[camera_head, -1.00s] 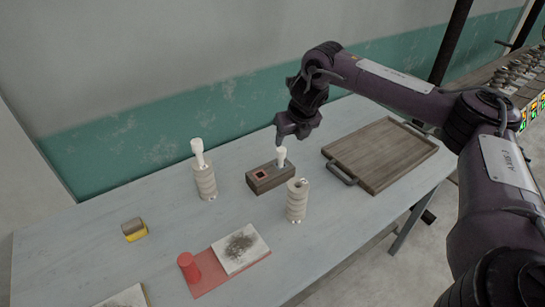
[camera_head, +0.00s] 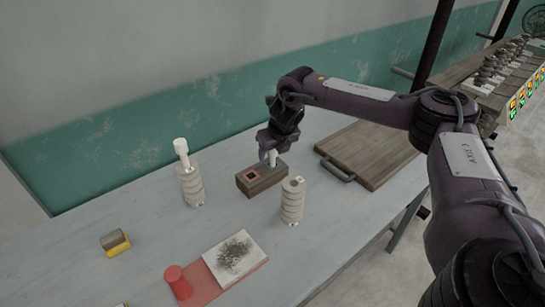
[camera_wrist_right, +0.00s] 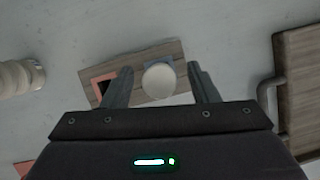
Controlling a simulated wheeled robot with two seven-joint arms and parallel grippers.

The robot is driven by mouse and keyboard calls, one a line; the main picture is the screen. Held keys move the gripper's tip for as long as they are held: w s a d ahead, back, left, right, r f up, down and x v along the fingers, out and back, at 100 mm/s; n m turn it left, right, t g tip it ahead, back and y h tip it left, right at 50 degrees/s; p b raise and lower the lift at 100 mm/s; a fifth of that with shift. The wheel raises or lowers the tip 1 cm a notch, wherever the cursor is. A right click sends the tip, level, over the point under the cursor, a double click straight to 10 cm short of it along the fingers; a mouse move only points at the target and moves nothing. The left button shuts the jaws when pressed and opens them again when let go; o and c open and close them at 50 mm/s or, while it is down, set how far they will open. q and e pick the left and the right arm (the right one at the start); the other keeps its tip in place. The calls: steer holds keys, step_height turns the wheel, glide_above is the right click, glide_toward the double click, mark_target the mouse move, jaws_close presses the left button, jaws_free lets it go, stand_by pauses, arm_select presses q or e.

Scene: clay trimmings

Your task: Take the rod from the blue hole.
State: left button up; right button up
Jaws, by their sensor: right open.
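A pale rod (camera_head: 273,158) stands upright in a small dark wooden block (camera_head: 258,183). In the right wrist view the rod's round top (camera_wrist_right: 159,82) shows from above, with a blue-edged hole (camera_wrist_right: 158,62) partly visible around it. The block's other hole, edged in red (camera_head: 253,175), is empty. My right gripper (camera_head: 268,155) is over the block at the rod. In the wrist view its two fingers (camera_wrist_right: 160,88) are open, one on each side of the rod top, with gaps showing. My left gripper is not in view.
Ribbed pale cylinders stand at left (camera_head: 192,186) and right (camera_head: 292,202) of the block; the left one holds a white rod. A wooden tray (camera_head: 375,150) with a handle lies at right.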

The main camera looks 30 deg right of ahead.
steer(key=x, duration=0.3)
steer(key=shift+r, duration=0.1)
steer(key=c, duration=1.1)
steer(key=shift+o, duration=0.2)
steer(key=shift+r, duration=0.1)
